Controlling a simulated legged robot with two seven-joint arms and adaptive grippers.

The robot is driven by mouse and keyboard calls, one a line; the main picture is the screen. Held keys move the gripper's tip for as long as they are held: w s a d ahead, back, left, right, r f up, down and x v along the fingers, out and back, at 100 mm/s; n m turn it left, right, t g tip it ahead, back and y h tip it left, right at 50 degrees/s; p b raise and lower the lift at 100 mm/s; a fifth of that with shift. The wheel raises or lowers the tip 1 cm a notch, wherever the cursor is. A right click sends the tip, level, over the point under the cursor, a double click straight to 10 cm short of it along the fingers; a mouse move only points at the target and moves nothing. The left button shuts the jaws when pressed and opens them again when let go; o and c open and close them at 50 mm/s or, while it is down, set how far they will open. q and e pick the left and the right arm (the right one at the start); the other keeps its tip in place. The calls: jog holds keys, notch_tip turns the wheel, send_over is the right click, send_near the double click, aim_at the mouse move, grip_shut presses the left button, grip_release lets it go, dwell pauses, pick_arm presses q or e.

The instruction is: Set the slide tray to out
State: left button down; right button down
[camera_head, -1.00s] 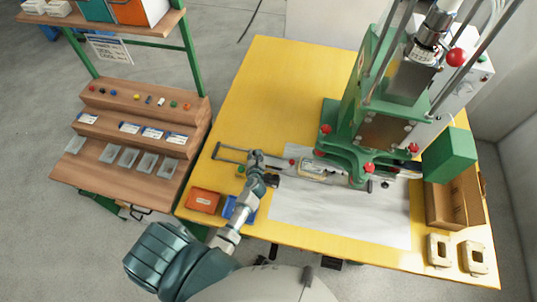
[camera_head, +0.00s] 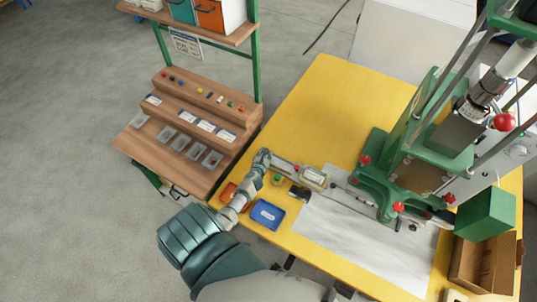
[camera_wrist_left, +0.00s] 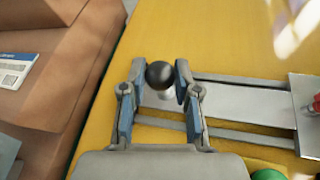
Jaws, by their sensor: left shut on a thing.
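The slide tray (camera_head: 328,184) is a grey metal plate carrying a pale part (camera_head: 313,177), on rails to the left of the green press (camera_head: 385,185). My left gripper (camera_head: 265,157) is at the outer left end of the rails. In the wrist view its fingers (camera_wrist_left: 158,88) are shut around the black ball knob (camera_wrist_left: 160,74). My right gripper is out of view.
A blue bin (camera_head: 267,214) and a red bin (camera_head: 228,192) sit at the near left table edge, beside my left arm. A green button (camera_head: 277,179) is near the rails. A wooden stepped shelf (camera_head: 190,130) stands left. The yellow table (camera_head: 330,95) behind the rails is clear.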

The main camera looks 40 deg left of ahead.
pick_arm(q)
jog(key=shift+r, duration=0.2)
jog(key=c, duration=1.1)
grip_release()
jog(key=shift+a, duration=0.25)
jog(key=shift+c, duration=0.2)
jog(key=o, duration=0.3)
jog(key=shift+s+a, duration=0.1)
jog(key=shift+a+f, duration=0.1)
jog(key=shift+s+d, duration=0.1)
jog(key=shift+d, duration=0.15)
jog(key=shift+s+d, duration=0.25)
jog(key=shift+s, duration=0.05)
jog(key=v, duration=1)
jog(key=shift+s+r, duration=0.3)
jog(key=shift+s, duration=0.15)
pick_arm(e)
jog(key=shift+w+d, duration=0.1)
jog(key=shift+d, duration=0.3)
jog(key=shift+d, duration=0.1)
